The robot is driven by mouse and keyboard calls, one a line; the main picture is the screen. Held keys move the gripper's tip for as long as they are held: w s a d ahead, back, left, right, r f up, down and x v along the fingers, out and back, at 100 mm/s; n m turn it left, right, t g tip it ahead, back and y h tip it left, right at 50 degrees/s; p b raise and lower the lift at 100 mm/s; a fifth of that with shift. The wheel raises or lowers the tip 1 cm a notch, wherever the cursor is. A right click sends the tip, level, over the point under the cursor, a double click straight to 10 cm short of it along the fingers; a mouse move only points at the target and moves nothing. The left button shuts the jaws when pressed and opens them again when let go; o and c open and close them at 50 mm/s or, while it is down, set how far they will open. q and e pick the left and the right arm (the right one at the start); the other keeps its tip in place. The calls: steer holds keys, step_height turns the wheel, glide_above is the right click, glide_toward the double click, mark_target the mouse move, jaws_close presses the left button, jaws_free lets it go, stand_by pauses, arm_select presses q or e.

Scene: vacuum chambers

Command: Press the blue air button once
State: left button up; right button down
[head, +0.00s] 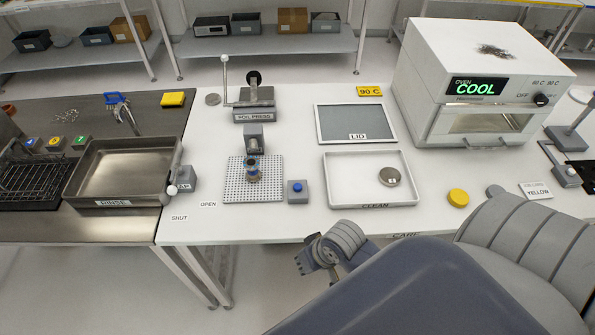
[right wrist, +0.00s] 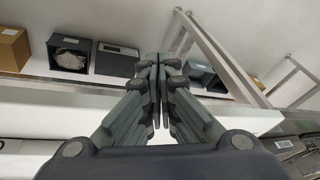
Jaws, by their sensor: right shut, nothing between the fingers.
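The blue air button (head: 298,186) sits on a small grey box on the white table, right of the perforated plate (head: 254,180) and left of the CLEAN tray (head: 370,180). Its top is uncovered. My right gripper (head: 318,256) is in front of the table's front edge in the head view, nearer to me than the button and apart from it. In the right wrist view its fingers (right wrist: 157,70) are shut together with nothing between them. The button does not show in that view. My left gripper is not in view.
The oven (head: 480,90) stands at the right, the rinse basin (head: 120,165) at the left. A yellow disc (head: 458,197) lies near the front edge.

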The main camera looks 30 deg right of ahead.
steer(key=w+d+r+m+t+y+p, duration=0.1)
steer(key=w+d+r+m+y, duration=0.25)
steer(key=w+r+m, duration=0.55)
step_height(320, 180, up, 6)
steer(key=m+t, duration=0.2)
steer(key=m, duration=0.6)
glide_above(297, 188)
steer(key=shift+s+r+y, duration=0.1)
steer(key=shift+r+y, duration=0.1)
steer(key=shift+y, duration=0.25)
steer(key=shift+f, duration=0.15)
step_height(297, 188, down, 6)
steer(key=b, duration=0.9)
steer(key=shift+f, duration=1.25)
steer(key=shift+f, duration=0.1)
